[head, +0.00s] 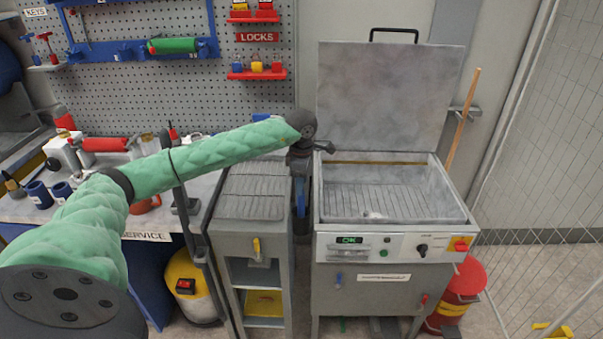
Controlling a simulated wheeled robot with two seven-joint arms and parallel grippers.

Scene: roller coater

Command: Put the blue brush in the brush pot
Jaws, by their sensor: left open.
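My left arm reaches across from the left, and my left gripper (322,148) is open above the gap between a grey cart and a grey lidded tank. It holds nothing that I can see. Dark blue cups (38,194) stand at the left end of the bench; I cannot tell whether one is the brush pot. My arm hides part of the bench. My right gripper is not in view.
The tank (390,245) has its lid (385,95) raised and a wire rack inside. A wooden handle (462,120) leans at its right. The cart (252,190) has a ribbed top. A pegboard (180,90) stands behind. A mesh fence (550,150) closes the right side.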

